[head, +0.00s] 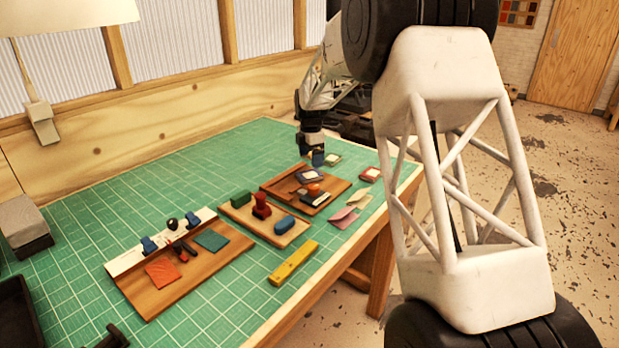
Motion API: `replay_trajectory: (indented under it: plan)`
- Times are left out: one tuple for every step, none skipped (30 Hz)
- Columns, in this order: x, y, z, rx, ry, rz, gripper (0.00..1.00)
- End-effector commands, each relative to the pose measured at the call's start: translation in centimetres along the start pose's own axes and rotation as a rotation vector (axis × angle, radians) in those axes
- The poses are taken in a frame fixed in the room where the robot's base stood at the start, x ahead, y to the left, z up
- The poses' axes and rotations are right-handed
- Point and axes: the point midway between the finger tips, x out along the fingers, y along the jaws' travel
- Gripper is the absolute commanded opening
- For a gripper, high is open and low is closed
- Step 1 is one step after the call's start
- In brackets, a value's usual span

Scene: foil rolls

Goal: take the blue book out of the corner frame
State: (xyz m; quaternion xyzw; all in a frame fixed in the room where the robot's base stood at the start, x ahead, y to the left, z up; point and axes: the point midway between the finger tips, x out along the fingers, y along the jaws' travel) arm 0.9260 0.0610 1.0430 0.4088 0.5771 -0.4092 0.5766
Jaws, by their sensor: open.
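The wooden corner frame (335,189) lies on the green mat right of the table's middle, with raised edges along its back and left. On it are a purple-edged square with a pale face (309,174), an orange-red piece (313,189) and a small pale-topped dark slab. A small dark blue piece (318,159) shows behind the frame, just under my gripper (311,153). I cannot tell surely which of these is the blue book. My gripper points down at the frame's far side, open; its fingertips are too small to see clearly.
Left of the frame, a wooden board (236,217) carries a green block, a red stamp and a blue oval. A larger board (138,297) with clamps stands further left. A yellow bar (293,262) and pink cards (342,217) lie near the front edge. The mat's back left is clear.

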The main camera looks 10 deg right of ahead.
Motion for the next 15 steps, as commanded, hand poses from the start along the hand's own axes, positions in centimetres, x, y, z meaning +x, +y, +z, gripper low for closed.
replay_trajectory:
  plan:
    - [0.5,0.0,0.0,0.0,0.0,-0.001,0.92]
    - [0.8,0.0,0.0,0.0,0.0,-0.001,0.92]
    - [1.1,0.0,0.0,0.0,0.0,-0.001,0.92]
    - [1.2,0.0,0.0,0.0,0.0,0.0,0.92]
    - [1.4,0.0,0.0,0.0,0.0,0.0,0.92]
    - [1.5,0.0,0.0,0.0,0.0,0.0,0.92]
    - [1.5,0.0,0.0,0.0,0.0,0.0,0.92]
    - [1.6,0.0,0.0,0.0,0.0,0.0,0.92]
    - [1.6,0.0,0.0,0.0,0.0,0.0,0.92]
    - [1.5,0.0,0.0,0.0,0.0,0.001,0.92]
    - [1.5,0.0,0.0,0.0,0.0,0.001,0.92]
    - [1.5,0.0,0.0,0.0,0.0,0.001,0.92]
    - [1.5,0.0,0.0,0.0,0.0,0.001,0.92]
    - [1.5,0.0,0.0,0.0,0.0,0.001,0.92]
    - [1.5,0.0,0.0,0.0,0.0,0.001,0.92]
